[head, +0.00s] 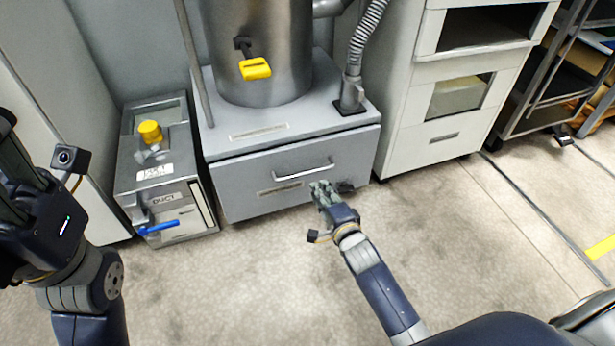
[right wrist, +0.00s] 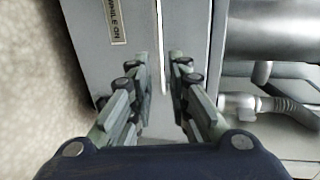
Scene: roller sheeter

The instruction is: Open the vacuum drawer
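The vacuum drawer (head: 245,190) is the grey front at the base of the steel vacuum cylinder, and it looks shut. Its pale bar handle (head: 303,172) runs across the upper front. My right gripper (head: 322,188) is in front of the handle's right part. In the right wrist view the handle (right wrist: 159,45) shows as a thin light strip between the spread fingertips of the right gripper (right wrist: 160,58). A gap shows on each side, so I see no grip on it. My left gripper (head: 18,180) is at the left edge, away from the drawer; its finger opening is unclear.
A grey box with a yellow knob (head: 150,131) and a blue lever (head: 158,228) stands left of the drawer. A white cabinet (head: 440,120) stands close on the right. A hose (head: 366,35) rises above the drawer unit. The floor (head: 240,285) in front is clear.

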